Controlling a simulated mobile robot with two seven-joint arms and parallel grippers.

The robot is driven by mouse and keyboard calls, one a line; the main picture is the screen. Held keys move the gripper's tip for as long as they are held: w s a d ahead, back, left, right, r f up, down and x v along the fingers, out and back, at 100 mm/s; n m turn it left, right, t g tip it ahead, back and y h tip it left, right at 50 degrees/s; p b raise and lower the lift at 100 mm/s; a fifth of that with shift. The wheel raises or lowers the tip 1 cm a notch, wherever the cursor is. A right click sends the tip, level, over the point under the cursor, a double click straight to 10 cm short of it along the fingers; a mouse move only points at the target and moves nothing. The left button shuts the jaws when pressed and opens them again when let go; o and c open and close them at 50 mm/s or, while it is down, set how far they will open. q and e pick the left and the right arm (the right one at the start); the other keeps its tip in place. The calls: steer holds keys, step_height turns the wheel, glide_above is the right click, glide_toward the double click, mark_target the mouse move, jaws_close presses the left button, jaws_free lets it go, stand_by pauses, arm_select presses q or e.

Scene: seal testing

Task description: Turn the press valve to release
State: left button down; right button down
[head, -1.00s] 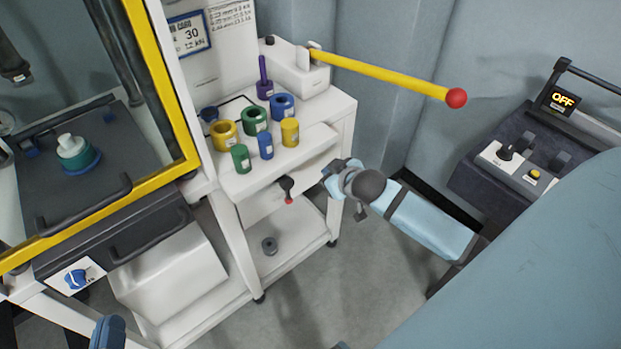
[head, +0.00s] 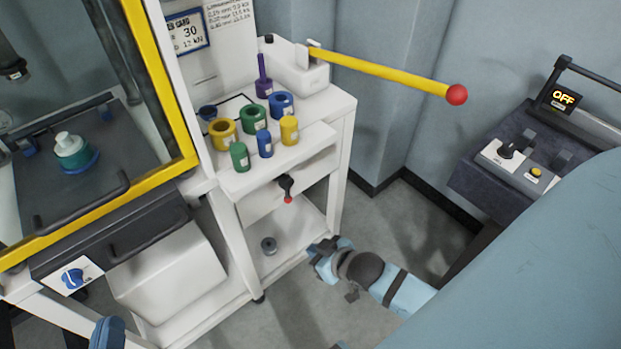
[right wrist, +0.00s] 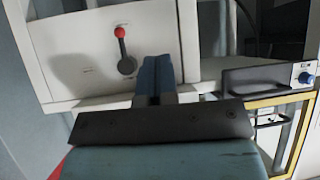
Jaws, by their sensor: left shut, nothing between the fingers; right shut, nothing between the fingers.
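The valve appears to be the small black lever with a red tip (head: 287,190) on the white front panel under the cart's top. Its red tip points down in the head view. It also shows in the right wrist view (right wrist: 122,48), pointing up, with tiny unreadable labels beside it. My right gripper (head: 314,250) is shut and empty, below and right of the lever and apart from it. Its blue fingers (right wrist: 155,78) point toward the panel in the right wrist view. My left gripper (head: 107,333) shows only its blue fingertips at the bottom edge, shut and empty.
Coloured rings and cylinders (head: 255,132) stand on the cart top. A long yellow handle (head: 385,70) with a red ball juts right above. A yellow-framed press guard (head: 180,90) and a blue knob (head: 73,278) are at left. A control box reading OFF (head: 510,155) stands right.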

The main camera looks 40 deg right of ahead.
arm_select(q)
steer(key=shift+f, duration=0.2)
arm_select(e)
steer(key=s+a+f+y, duration=0.1)
steer(key=s+a+f, duration=0.1)
steer(key=s+a, duration=0.3)
steer(key=shift+s+a, duration=0.4)
steer(key=shift+s, duration=0.1)
